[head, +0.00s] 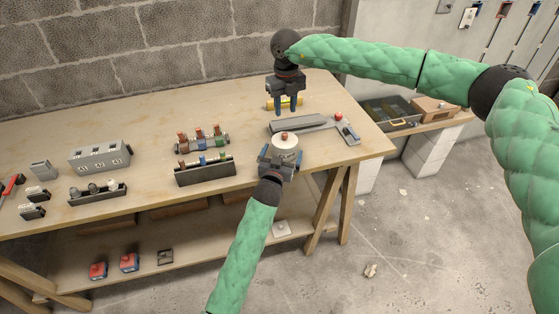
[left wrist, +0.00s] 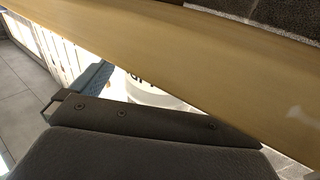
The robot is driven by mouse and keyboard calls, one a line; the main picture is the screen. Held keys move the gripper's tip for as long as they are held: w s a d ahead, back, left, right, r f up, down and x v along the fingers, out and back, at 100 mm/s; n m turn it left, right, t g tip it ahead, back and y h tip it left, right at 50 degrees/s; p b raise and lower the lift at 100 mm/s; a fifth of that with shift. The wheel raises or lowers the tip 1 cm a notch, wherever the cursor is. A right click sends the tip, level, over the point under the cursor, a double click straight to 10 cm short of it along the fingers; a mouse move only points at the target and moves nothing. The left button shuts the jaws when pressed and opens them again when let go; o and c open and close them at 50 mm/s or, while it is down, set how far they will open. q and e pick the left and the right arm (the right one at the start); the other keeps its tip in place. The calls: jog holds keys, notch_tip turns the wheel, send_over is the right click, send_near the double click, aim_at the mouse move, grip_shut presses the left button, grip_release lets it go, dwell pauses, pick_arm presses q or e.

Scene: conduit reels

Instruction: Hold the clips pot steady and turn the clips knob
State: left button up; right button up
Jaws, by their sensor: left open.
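The clips pot (head: 286,146) is a white round pot with a reddish-brown knob (head: 284,135) on top, near the front right of the workbench. In the left wrist view, part of the white pot (left wrist: 148,96) with dark lettering shows behind my gripper. My left gripper (head: 280,158) is open at the pot, reaching in from the front; whether its fingers touch the pot I cannot tell. My right gripper (head: 286,107) points down behind and above the pot, apart from the knob. Its blue fingers look parted with nothing between them.
A yellow item (head: 298,101) lies behind my right gripper. A long grey tray (head: 300,124) and a small grey block with a red knob (head: 346,130) are close behind and right of the pot. Racks of coloured parts (head: 205,171) stand left. The bench's front left has grey boxes (head: 98,157).

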aim_at(284, 147)
pick_arm(q)
jog(key=shift+x, duration=1.7)
jog(key=shift+c, duration=0.2)
